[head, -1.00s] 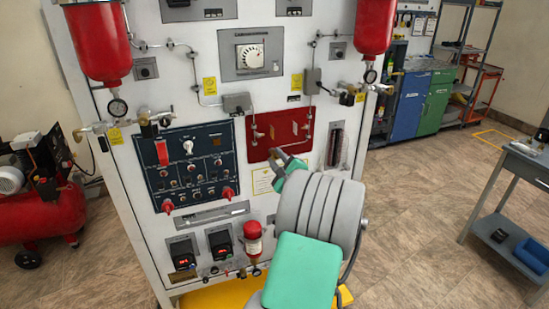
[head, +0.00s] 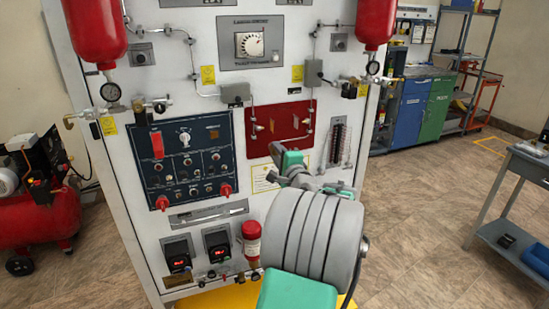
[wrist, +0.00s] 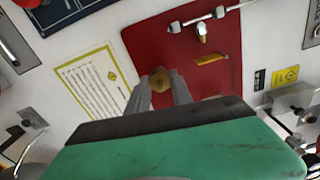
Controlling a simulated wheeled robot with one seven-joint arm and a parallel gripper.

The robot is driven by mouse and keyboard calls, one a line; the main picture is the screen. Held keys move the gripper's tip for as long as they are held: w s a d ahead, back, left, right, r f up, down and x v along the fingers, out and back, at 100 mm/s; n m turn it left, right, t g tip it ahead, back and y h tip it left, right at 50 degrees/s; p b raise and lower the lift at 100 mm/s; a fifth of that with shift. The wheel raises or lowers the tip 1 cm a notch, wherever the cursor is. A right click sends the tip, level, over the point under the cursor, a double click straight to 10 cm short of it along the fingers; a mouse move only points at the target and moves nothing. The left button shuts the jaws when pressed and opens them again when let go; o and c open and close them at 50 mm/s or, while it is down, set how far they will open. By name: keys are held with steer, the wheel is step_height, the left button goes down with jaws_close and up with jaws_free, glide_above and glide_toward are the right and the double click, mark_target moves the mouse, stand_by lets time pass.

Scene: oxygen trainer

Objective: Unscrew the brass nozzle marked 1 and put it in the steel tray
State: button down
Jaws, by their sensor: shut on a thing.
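My gripper (wrist: 160,88) is shut on a small brass nozzle (wrist: 162,80), whose end shows between the two grey fingertips in the wrist view. Behind it is the red panel (wrist: 215,78). I cannot tell whether the nozzle still touches the panel, and no number can be read on it. In the head view my gripper (head: 276,149) is in front of the lower edge of the red panel (head: 283,108), and the nozzle cannot be made out there.
Metal fittings and pipes (wrist: 205,22) stand out from the panel near my gripper. A yellow-edged card (wrist: 92,88) is beside it. A grey workbench (head: 530,165) stands at the far right, with open floor (head: 420,235) between it and the white cabinet (head: 130,215).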

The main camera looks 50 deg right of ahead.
steer(key=shift+f+n+b, duration=0.3)
steer(key=shift+n+b, duration=0.2)
steer(key=shift+b, duration=0.3)
steer(key=shift+n+b, duration=0.8)
steer(key=shift+b, duration=0.25)
steer(key=shift+r+n+b, duration=0.3)
steer(key=shift+n, duration=0.2)
steer(key=shift+f+n+b, duration=0.3)
steer(key=shift+n+b, duration=0.1)
steer(key=shift+b, duration=0.5)
steer(key=shift+n+b, duration=0.7)
steer(key=shift+b, duration=0.4)
steer(key=shift+n+b, duration=0.35)
steer(key=shift+n, duration=0.05)
steer(key=shift+r, duration=0.3)
